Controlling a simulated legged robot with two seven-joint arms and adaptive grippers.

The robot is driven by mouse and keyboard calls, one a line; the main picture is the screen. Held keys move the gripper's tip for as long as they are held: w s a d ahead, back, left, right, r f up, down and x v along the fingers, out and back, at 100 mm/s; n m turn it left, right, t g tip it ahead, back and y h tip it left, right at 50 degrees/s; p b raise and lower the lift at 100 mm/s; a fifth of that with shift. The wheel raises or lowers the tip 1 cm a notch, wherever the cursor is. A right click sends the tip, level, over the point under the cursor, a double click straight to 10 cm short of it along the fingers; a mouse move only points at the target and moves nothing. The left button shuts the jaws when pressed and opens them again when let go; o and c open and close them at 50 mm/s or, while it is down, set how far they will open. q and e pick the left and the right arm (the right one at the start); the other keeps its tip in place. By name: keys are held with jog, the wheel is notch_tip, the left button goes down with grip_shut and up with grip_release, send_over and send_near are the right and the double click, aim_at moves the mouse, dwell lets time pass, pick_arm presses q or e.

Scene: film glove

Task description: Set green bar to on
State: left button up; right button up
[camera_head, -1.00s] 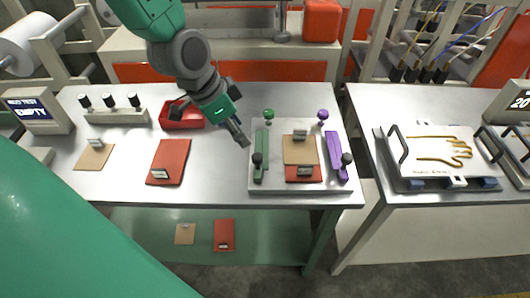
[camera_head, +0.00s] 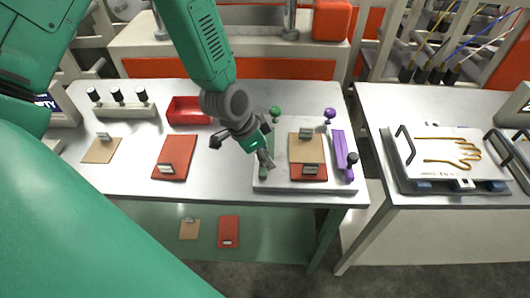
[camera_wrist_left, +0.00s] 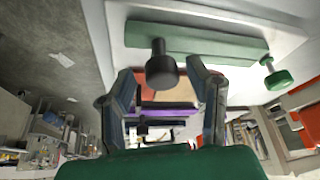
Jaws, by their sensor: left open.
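The green bar (camera_head: 271,142) lies on the left side of the white plate (camera_head: 300,186), partly covered by my left gripper (camera_head: 262,158) in the head view. A green knob (camera_head: 275,111) stands at its far end. In the left wrist view, the green bar (camera_wrist_left: 195,42) lies across the top, with its black knob (camera_wrist_left: 161,66) showing between the fingers of my open left gripper (camera_wrist_left: 163,80). I cannot tell whether the fingers touch the knob. The green knob also shows in the wrist view (camera_wrist_left: 277,75). My right gripper is not in view.
A purple bar (camera_head: 339,150) with a black knob (camera_head: 352,158) and a purple knob (camera_head: 329,114) is at the plate's right. Tan (camera_head: 306,147) and red boards lie between the bars. A red tray (camera_head: 187,111) and red board (camera_head: 175,157) are left. Another table stands right.

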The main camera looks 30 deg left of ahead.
pick_arm(q)
jog(key=c, duration=0.7)
jog(key=shift+a, duration=0.25)
grip_shut()
jog(key=w+d, duration=0.1)
jog(key=d, duration=0.1)
jog(key=w+d, duration=0.1)
jog(key=shift+w+d, duration=0.15)
jog(key=shift+d, duration=0.2)
jog(key=shift+w+d, duration=0.15)
jog(key=shift+d, duration=0.3)
jog(key=o, duration=0.7)
grip_release()
jog(key=shift+a, duration=0.2)
